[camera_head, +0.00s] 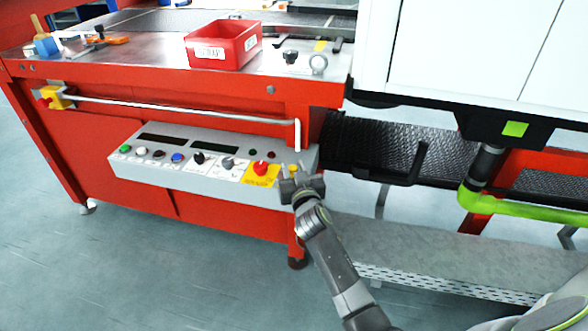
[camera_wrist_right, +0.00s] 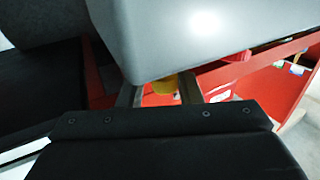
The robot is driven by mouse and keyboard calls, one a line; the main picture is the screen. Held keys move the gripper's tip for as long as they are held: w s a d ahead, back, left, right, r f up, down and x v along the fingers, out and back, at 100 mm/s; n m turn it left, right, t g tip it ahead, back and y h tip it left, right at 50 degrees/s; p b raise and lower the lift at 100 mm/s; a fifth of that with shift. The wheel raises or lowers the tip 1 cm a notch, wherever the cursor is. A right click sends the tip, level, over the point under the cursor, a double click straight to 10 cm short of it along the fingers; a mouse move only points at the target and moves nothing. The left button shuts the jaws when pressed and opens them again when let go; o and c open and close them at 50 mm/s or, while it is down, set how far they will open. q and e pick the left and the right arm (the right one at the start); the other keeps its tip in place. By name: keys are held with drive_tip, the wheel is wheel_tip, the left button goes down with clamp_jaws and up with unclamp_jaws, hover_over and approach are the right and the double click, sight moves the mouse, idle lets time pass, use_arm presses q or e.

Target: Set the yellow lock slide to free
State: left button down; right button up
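A small yellow piece, which looks like the lock slide (camera_head: 293,168), is at the right end of the grey control panel (camera_head: 150,163). My right gripper (camera_head: 291,174) is right at it and hides part of it. In the right wrist view the yellow piece (camera_wrist_right: 165,86) shows between the two fingers (camera_wrist_right: 160,94), partly covered by a large grey body. The fingers stand apart, with a gap on the left side of the yellow piece; contact on the right side is unclear. The slide's setting cannot be read. My left gripper is not in view.
A red emergency button (camera_head: 261,168) on a yellow plate and several knobs sit left of my gripper. A metal rail (camera_head: 190,110) runs above the panel. A red bin (camera_head: 222,45) stands on the table. The dark mesh belt (camera_head: 365,140) lies to the right.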

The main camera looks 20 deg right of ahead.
drive_tip(key=shift+s, duration=0.1)
